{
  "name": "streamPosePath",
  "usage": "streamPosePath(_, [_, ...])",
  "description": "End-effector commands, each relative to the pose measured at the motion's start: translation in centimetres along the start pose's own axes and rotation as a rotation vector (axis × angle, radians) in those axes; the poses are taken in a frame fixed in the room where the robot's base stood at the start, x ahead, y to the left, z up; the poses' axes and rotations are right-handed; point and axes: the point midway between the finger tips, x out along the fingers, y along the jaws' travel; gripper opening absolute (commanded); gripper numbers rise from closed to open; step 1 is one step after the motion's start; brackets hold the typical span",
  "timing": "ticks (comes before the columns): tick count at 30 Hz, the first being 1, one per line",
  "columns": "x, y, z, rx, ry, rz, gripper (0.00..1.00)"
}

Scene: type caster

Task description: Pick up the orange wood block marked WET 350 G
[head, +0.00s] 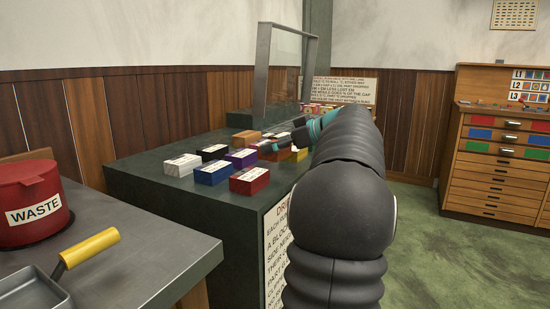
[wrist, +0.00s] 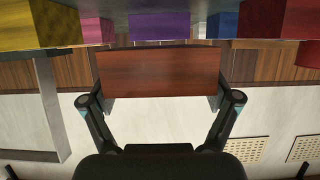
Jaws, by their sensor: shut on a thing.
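The orange wood block (head: 247,137) shows in the head view above the group of labelled blocks, at the tip of my arm. In the wrist view, which is upside down, a reddish-brown wood block face (wrist: 158,72) lies across between my two fingers, darker in this light. My gripper (wrist: 160,98) is shut on it, one finger at each end. The block appears raised clear of the blocks below. In the head view my gripper (head: 279,142) is small and partly hidden by my arm. I cannot read any marking on the held block.
White (head: 182,165), black (head: 214,153), purple (head: 241,158), blue (head: 212,173) and red (head: 250,181) blocks stand close together on the dark counter (head: 140,190). A glass screen (head: 285,65) stands behind. A red waste bin (head: 30,203) is on the bench at left.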

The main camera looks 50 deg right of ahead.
Motion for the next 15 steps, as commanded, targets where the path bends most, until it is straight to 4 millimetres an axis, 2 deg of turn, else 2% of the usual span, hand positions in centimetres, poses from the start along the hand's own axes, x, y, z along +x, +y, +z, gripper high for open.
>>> streamPosePath(6, [-4.1, 3.9, -1.6, -0.001, 0.0, 0.004, 0.5])
streamPosePath(15, [-8.1, 7.7, -3.1, -0.002, 0.0, 0.001, 0.5])
